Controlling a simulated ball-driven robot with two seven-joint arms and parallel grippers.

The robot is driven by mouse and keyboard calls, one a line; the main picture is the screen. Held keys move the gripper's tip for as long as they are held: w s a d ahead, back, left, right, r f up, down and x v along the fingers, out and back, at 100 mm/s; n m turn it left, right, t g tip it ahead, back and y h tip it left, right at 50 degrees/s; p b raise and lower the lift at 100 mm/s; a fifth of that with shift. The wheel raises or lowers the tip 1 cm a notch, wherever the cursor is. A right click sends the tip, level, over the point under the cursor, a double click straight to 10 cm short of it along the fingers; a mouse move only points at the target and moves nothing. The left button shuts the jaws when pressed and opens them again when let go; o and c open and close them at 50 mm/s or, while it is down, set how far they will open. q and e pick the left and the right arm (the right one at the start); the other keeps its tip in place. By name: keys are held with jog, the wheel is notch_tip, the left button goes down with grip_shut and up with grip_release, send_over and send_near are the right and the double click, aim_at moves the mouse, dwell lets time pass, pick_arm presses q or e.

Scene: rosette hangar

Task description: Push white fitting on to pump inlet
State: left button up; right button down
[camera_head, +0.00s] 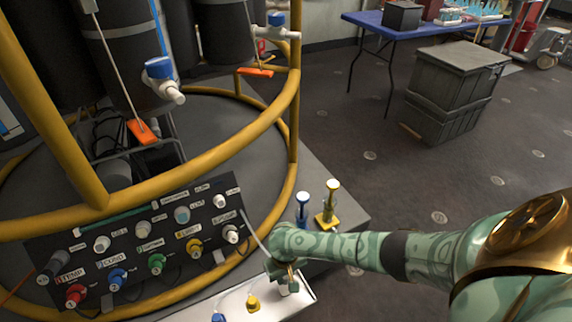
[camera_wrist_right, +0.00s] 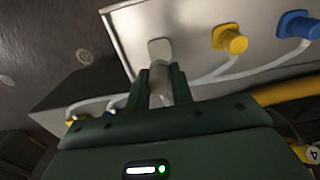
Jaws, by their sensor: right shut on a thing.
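My right gripper (camera_head: 286,276) is shut on the white fitting over the right end of the pale pump box (camera_head: 285,307). In the right wrist view the gripper fingers (camera_wrist_right: 161,80) hold the white fitting (camera_wrist_right: 160,93) between them. The white pump inlet (camera_wrist_right: 159,49) lies straight ahead of the fitting, in line with it. Their ends look very close; I cannot tell whether the fitting is seated. The fingers partly hide the fitting. My left gripper is not in view.
A yellow connector (camera_wrist_right: 231,39) and a blue connector (camera_wrist_right: 298,25), with pale tubes, sit beside the inlet. A labelled panel (camera_head: 150,245) with coloured plugs and a yellow rail (camera_head: 210,158) stand left of my arm.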

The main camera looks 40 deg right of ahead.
dwell(0.4)
jog(key=shift+s+a+f+t+h, duration=0.1)
jog(key=shift+a+t+h, duration=0.05)
jog(key=shift+t+h, duration=0.25)
jog(key=shift+a+t, duration=0.3)
jog(key=w+a+r+n+t+h, duration=0.1)
jog(key=w+a+r+n+t, duration=0.15)
jog(key=w+r+t, duration=0.45)
jog(key=w+a+r+n+t+h, duration=0.1)
jog(key=w+a+r+n+t, duration=0.2)
jog(key=w+r, duration=0.8)
jog(key=shift+n, duration=0.25)
jog(key=shift+s+d+x, duration=0.1)
jog(key=shift+d+x, duration=0.05)
jog(key=shift+x, duration=0.75)
jog(key=shift+s+d+x, duration=0.1)
jog(key=shift+d+x, duration=0.05)
jog(key=shift+x, duration=0.75)
jog(key=shift+s+d+x, duration=0.1)
jog(key=shift+d+x, duration=0.05)
jog(key=shift+x, duration=0.75)
jog(key=shift+f, duration=0.2)
jog(key=shift+w+f, duration=0.15)
jog(key=shift+w, duration=0.15)
